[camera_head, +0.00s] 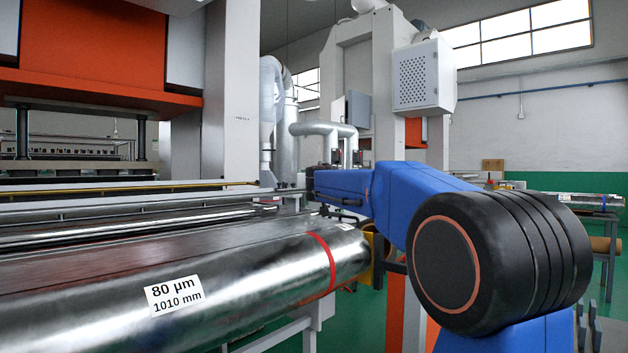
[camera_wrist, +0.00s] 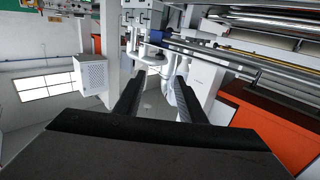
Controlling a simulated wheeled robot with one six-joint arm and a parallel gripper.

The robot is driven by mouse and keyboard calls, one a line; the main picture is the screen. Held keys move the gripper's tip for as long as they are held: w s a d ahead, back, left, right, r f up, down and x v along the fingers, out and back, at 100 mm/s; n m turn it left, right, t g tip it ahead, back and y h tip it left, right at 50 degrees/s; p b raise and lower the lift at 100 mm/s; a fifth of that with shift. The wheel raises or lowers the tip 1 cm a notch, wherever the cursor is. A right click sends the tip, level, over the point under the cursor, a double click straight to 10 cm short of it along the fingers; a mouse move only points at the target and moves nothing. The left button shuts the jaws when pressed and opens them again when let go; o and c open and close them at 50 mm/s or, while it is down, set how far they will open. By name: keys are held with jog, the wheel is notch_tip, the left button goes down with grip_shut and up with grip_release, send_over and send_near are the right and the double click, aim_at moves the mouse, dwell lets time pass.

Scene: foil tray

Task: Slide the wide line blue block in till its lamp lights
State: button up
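In the wrist view, my gripper (camera_wrist: 161,72) shows as two dark fingers held apart, with nothing between them. A small blue piece (camera_wrist: 131,39) sits beside a long metal rail, beyond the left fingertip and apart from it. It is too small to tell whether it is the wide line blue block. No lamp can be made out in either view. In the head view, my blue arm reaches toward the rails at the machine's end, and I cannot make out the fingers there.
A large foil roll (camera_head: 120,280) with a red band and an "80 µm 1010 mm" label fills the front left. Long metal rails (camera_head: 130,200) run behind it under an orange press (camera_head: 100,50). Another foil roll (camera_head: 585,200) lies at the far right. Green floor shows between.

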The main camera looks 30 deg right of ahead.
jog(key=x, duration=1.7)
jog(key=shift+f, duration=0.1)
jog(key=shift+s, duration=0.1)
grip_shut()
